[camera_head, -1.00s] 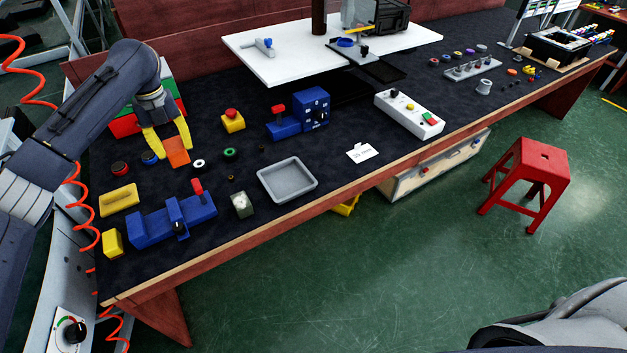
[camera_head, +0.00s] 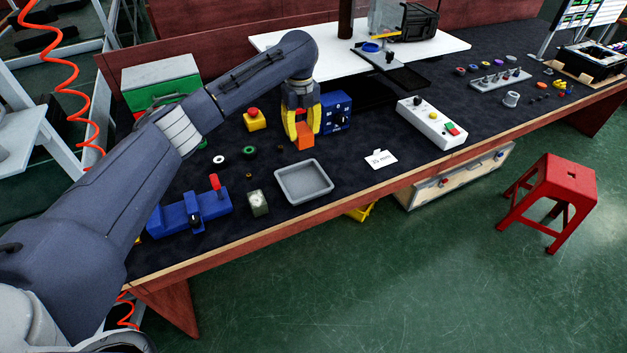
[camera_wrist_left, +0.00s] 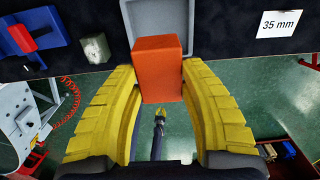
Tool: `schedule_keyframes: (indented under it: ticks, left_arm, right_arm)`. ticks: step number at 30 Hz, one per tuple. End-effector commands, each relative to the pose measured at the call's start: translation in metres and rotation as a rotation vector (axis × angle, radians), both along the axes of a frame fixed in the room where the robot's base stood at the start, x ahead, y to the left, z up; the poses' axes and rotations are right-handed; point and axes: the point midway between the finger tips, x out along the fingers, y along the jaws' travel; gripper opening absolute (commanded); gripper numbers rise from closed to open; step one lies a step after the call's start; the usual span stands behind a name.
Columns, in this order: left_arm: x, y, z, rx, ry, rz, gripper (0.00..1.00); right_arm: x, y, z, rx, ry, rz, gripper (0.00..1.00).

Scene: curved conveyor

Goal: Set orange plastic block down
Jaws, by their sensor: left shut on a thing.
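My left gripper (camera_head: 303,127) has yellow fingers and is shut on the orange plastic block (camera_head: 303,141). It holds the block behind the grey tray (camera_head: 303,182), near the blue box with dark knobs (camera_head: 335,110). In the left wrist view the block (camera_wrist_left: 158,68) sits between the yellow fingertips and covers part of the grey tray (camera_wrist_left: 140,12). I cannot tell whether the block touches the bench mat. The tray looks empty in the head view.
A green-grey block (camera_head: 257,203) and a blue fixture with a red handle (camera_head: 190,212) stand left of the tray. A white "35 mm" card (camera_head: 381,159) lies to its right, and a white control box (camera_head: 431,122) beyond. The bench's front edge (camera_head: 340,207) is close to the tray.

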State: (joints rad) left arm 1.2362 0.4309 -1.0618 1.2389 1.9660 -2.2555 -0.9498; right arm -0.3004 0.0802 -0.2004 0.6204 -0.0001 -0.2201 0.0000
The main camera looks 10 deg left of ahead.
Motion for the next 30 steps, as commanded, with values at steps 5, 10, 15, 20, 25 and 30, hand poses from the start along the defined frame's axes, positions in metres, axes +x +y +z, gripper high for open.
schedule_keyframes:
  ticks: [5, 10, 15, 20, 25, 30]
  left_arm:
    - [-0.001, 0.0, -0.038, -0.001, 0.006, 0.003, 0.1]
    - [-0.002, -0.001, -0.077, 0.0, 0.005, 0.002, 0.1]
    - [-0.002, 0.0, -0.111, 0.0, 0.004, 0.002, 0.1]
    - [-0.001, 0.0, -0.134, -0.001, 0.002, 0.002, 0.1]
    - [0.0, 0.0, -0.145, -0.001, 0.001, 0.002, 0.1]
    - [-0.001, 0.0, -0.155, -0.001, 0.002, 0.002, 0.1]
  right_arm:
    - [0.002, 0.0, 0.0, 0.001, -0.002, 0.0, 0.0]
    - [0.003, 0.001, 0.0, 0.001, -0.003, -0.001, 0.0]
    - [0.003, 0.001, 0.0, 0.001, -0.003, -0.001, 0.0]
    - [0.002, 0.001, 0.0, 0.001, -0.003, -0.001, 0.0]
    - [0.002, 0.001, 0.0, 0.001, -0.002, -0.001, 0.0]
    - [0.001, 0.001, 0.0, 0.0, -0.001, -0.001, 0.0]
